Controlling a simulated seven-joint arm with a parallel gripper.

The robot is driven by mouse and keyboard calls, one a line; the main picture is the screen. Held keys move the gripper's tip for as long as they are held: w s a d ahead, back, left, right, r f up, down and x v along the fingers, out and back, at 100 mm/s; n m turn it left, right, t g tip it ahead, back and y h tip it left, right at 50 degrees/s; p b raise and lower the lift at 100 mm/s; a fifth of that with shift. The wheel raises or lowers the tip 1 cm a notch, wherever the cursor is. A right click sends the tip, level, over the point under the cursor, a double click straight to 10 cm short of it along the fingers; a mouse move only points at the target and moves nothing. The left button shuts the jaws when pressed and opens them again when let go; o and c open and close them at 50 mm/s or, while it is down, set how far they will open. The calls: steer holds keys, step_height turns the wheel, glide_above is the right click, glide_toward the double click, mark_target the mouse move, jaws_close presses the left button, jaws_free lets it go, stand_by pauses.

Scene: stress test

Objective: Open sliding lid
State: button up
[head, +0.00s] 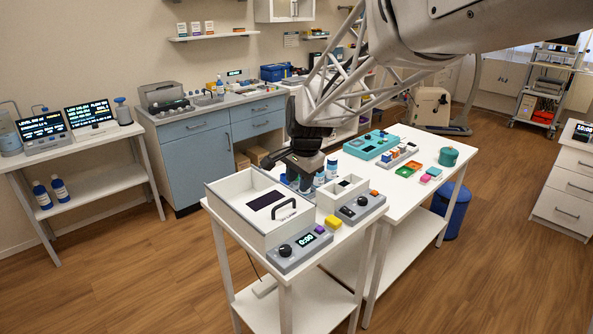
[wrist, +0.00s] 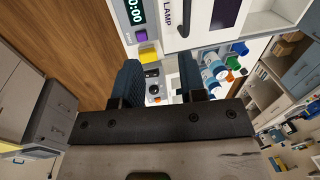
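A white box with a sliding lid (head: 242,190) stands on the near white table in the head view. The lid has a dark window (head: 266,200) and a black arched handle (head: 285,210) near its front right side. No clear gap shows around the lid. The handle (wrist: 183,16) is also at the top of the wrist view, beside the dark window (wrist: 225,12) and the word LAMP. My gripper (head: 303,181) is just behind the box, off the handle. In the wrist view its two fingers (wrist: 160,82) are apart with nothing between them.
A grey panel (head: 300,252) with a knob, display and purple button fronts the box. A yellow block (head: 333,222), a smaller white device (head: 347,190) and blue-and-white bottles (head: 332,167) stand close to my gripper. A teal case (head: 370,146) is farther back.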

mark_target(284, 203)
steer(key=shift+m, duration=0.4)
steer(key=w+a, duration=0.1)
steer(key=w+a+f, duration=0.1)
steer(key=w+a, duration=0.1)
steer(key=shift+a+f, duration=0.1)
steer(key=shift+f, duration=0.25)
steer(key=shift+w+a+f, duration=0.15)
steer(key=shift+a+f, duration=0.05)
steer(key=shift+f, duration=1.05)
steer(key=shift+w+a+f, duration=0.15)
steer(key=shift+w+f, duration=0.05)
steer(key=shift+f, duration=1.1)
steer(key=shift+w+a+f, duration=0.15)
steer(key=shift+a+f, duration=0.05)
steer(key=shift+f, duration=1.05)
steer(key=shift+c, duration=0.5)
jaws_close()
